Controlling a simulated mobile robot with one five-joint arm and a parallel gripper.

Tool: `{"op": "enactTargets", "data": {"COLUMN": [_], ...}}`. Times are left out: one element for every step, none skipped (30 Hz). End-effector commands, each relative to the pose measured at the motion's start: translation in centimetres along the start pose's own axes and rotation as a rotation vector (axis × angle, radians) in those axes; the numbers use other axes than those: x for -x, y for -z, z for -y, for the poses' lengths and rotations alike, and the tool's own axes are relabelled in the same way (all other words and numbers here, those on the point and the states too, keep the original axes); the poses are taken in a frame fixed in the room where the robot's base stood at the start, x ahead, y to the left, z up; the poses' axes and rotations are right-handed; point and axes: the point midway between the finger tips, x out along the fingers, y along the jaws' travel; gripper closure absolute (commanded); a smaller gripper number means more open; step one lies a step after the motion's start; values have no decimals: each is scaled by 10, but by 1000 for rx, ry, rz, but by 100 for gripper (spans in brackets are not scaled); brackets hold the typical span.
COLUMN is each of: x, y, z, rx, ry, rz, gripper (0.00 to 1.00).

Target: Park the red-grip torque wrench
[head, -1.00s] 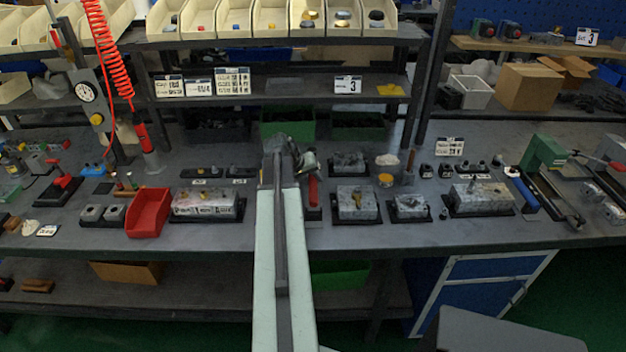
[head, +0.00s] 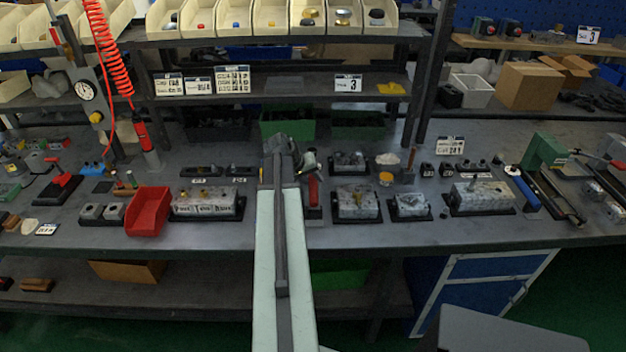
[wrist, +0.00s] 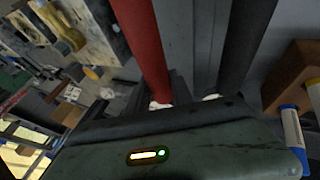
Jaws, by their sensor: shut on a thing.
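The torque wrench's red grip (head: 313,190) shows upright in the head view, just right of my pale arm at the bench's middle. My gripper (head: 305,162) is at the arm's far end over the bench, shut on the wrench. The arm hides most of the jaws and part of the wrench. In the wrist view the red grip (wrist: 145,45) runs from the top edge down to the gripper's dark body, beside a dark bar. The contact between jaws and wrench is not clear.
Grey valve blocks (head: 357,203) stand close to the right, with another block (head: 190,204) to the left. A red bin (head: 148,211) is farther left. A blue-grip tool (head: 522,190) lies at right. A shelf (head: 270,95) crosses behind the arm.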

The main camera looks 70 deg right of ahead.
Motion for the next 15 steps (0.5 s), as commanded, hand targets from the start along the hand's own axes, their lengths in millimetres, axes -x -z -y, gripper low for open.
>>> {"op": "enactTargets", "data": {"x": [-2,-3,-4,-5,-6,-7,-7,-8,-9,-10,-10,-11,-12,-13,-14], "y": [-1,-1,-2,-2,-2,-2,-3,-3,-4,-4,-4,-4,-5,-5,-5], "z": [1,1,2,2,2,2,3,3,4,4,4,5,5,6,6], "rx": [0,0,0,0,0,-1,-1,-1,-1,-1,-1,-1,-1,-1,-1], "ry": [-1,-1,-1,-1,-1,-1,-1,-1,-1,-1,-1,-1,-1,-1,-1], "rz": [-1,-1,-1,-1,-1,0,0,0,0,0,0,0,0,0,0], "gripper": [100,100,100,100,100,100,100,100,100,100,100,100,100,100,100]}}
